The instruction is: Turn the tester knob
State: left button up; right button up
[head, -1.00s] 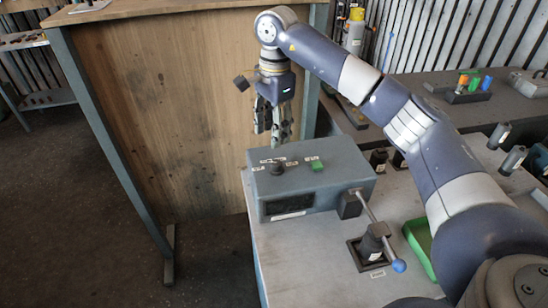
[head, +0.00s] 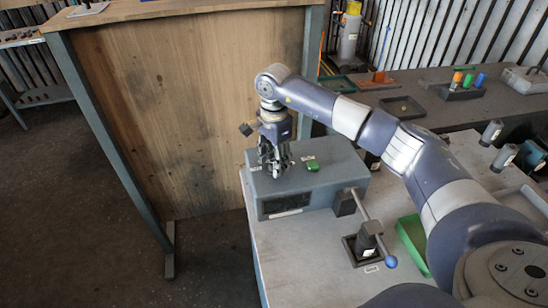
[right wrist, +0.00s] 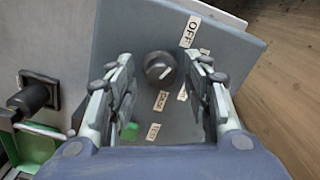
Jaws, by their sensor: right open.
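The tester (head: 340,160) is a grey-blue box on the near bench. Its dark round knob (right wrist: 160,66) shows in the right wrist view, with white labels around it, one reading OFF. A green button (head: 313,166) is on the same top face. My right gripper (head: 275,170) points down over the left part of the tester and hides the knob in the head view. In the right wrist view its two fingers are spread, one on each side of the knob, with gaps visible. Whether the fingertips are level with the knob is hard to tell. My left gripper is not in view.
A lever with a blue ball end (head: 390,262) stands in front of the tester, to its right. A green tray (head: 412,245) lies farther right. A wooden panel (head: 190,110) rises behind the bench on the left. Small holders and cylinders stand at the right.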

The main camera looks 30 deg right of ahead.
grip_shut()
